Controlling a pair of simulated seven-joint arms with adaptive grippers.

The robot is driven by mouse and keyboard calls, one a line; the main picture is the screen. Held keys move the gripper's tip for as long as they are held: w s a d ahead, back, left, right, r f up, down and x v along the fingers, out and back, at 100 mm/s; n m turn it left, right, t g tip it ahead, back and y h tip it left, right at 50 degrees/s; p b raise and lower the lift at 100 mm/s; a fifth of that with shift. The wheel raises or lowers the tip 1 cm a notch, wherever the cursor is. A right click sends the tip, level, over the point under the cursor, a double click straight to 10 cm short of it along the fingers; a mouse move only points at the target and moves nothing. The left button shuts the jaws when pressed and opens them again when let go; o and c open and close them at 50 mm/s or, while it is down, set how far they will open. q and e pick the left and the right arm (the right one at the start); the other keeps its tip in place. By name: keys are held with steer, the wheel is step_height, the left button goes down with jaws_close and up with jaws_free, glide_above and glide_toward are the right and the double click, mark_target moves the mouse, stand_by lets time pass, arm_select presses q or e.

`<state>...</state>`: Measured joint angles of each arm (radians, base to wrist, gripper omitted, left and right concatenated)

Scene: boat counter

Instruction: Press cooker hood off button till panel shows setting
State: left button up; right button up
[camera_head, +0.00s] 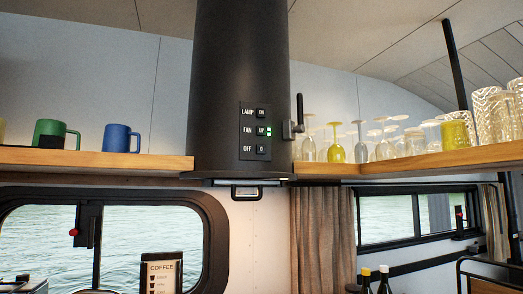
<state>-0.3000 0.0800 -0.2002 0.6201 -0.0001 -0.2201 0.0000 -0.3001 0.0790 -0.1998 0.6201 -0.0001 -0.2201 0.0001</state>
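The cooker hood (222,80) is a dark cylinder in the upper middle of the head view. Its control panel (254,154) faces me, with rows labelled LAMP, FAN and OFF. The off button (261,149) is the lowest small black square, right of the word OFF. The fan button (261,131) is above it, and the lamp button (261,113) is at the top. Small green lights (269,132) glow beside the fan button. Nothing touches the panel. Neither of my grippers is in view.
A wooden shelf (90,161) with green (50,132) and blue (117,138) mugs is left of the hood. Another shelf (430,160) with glasses is right. The panel's front looks clear.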

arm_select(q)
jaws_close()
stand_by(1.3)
